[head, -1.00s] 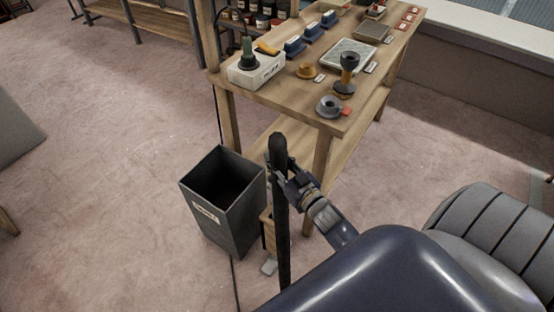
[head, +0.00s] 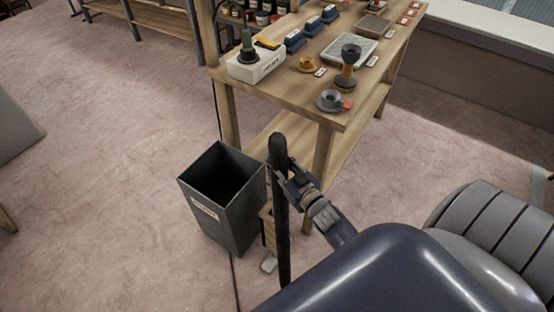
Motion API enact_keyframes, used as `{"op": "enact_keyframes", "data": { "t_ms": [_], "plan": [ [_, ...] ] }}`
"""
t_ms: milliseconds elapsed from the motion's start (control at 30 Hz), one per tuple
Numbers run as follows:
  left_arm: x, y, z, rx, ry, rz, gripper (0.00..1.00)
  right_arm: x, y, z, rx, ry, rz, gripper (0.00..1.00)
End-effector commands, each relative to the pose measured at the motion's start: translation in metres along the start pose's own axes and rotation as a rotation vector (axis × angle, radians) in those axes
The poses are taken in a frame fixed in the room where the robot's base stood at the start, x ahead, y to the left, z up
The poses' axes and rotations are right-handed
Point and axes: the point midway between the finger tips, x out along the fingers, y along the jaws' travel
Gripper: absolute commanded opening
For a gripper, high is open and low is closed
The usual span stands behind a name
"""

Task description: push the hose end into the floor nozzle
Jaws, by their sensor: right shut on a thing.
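My right gripper (head: 284,178) is shut on a black upright tube (head: 281,225) with a rounded, thicker top, just in front of the workbench. The tube looks like the hose or its wand; its lower end is hidden behind my dark body shell. I cannot make out the floor nozzle for certain. My left gripper is not in view.
A dark open bin (head: 222,205) with a label stands left of the tube. A wooden workbench (head: 290,92) behind holds labelled parts and a white box (head: 256,66). A grey ribbed seat (head: 490,225) is at the right. A thin cable (head: 234,280) runs along the floor. Open floor lies left.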

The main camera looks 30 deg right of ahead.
Motion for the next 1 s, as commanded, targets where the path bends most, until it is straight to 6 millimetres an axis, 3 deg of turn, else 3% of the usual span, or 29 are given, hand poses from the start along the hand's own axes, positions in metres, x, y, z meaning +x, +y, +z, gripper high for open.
{"op": "enact_keyframes", "data": {
  "t_ms": [933,967,1000],
  "plan": [
    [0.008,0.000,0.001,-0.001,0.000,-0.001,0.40,-0.003,-0.001,0.018,0.000,-0.017,0.000,0.00],
    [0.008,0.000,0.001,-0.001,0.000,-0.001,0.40,-0.003,-0.001,0.018,0.000,-0.017,0.000,0.27],
    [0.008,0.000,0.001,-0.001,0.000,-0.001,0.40,-0.003,-0.001,0.018,0.000,-0.017,0.000,0.36]
  ]
}}
